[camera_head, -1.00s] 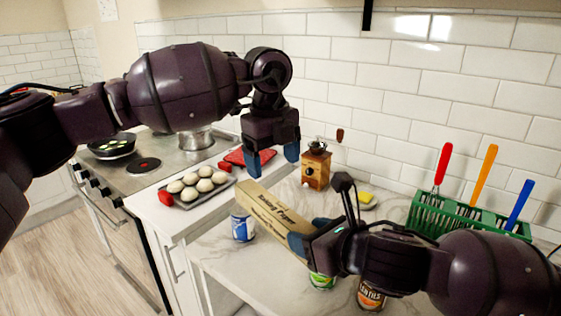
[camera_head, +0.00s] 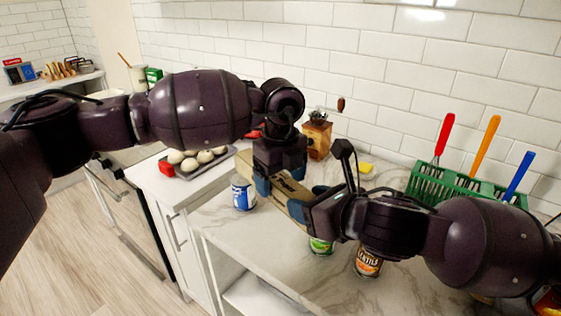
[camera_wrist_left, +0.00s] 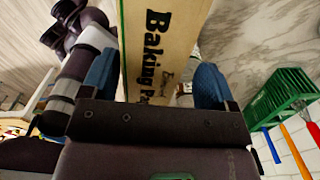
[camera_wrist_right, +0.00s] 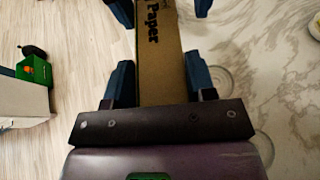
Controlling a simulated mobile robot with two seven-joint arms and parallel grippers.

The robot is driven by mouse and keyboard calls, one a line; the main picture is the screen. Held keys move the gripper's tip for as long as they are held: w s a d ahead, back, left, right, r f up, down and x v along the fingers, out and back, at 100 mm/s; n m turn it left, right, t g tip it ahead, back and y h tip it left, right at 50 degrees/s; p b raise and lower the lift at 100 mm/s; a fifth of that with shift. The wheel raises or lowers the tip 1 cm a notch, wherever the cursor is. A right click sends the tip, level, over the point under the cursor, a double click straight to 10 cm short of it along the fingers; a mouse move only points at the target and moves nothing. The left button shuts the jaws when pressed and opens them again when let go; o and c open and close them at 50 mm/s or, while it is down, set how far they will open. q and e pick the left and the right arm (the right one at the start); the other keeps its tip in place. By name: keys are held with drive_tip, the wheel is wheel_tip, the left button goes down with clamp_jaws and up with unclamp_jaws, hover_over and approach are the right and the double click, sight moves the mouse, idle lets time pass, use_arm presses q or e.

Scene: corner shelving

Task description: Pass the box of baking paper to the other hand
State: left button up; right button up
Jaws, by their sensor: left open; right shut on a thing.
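The long tan box of baking paper (camera_head: 245,176) is held in the air above the counter, partly hidden behind my grippers in the head view. My right gripper (camera_head: 306,206) is shut on its near end. My left gripper (camera_head: 280,182) is open, pointing down with its fingers on either side of the box's middle. In the left wrist view the box (camera_wrist_left: 160,45) lies between the open blue fingers, with visible gaps. In the right wrist view the box (camera_wrist_right: 158,75) runs forward from my right fingers, and my left fingertips show beside it at the top.
Below stand a blue-and-white can (camera_head: 243,194), a green can (camera_head: 321,245) and a lentils can (camera_head: 368,263). A wooden grinder (camera_head: 317,138) stands behind. A green rack (camera_head: 455,187) with colored-handled utensils is at right. A tray of white rounds (camera_head: 187,164) is at left.

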use_arm(q)
drive_tip(key=shift+f, duration=0.6)
drive_tip(key=shift+c, duration=0.5)
drive_tip(key=c, duration=0.9)
use_arm(e)
drive_tip(key=shift+s+a, duration=0.1)
use_arm(q)
drive_tip(key=shift+r, duration=0.1)
drive_tip(key=shift+c, duration=0.7)
use_arm(e)
drive_tip(key=o, duration=1)
drive_tip(key=shift+c, duration=0.2)
drive_tip(key=shift+o, duration=0.9)
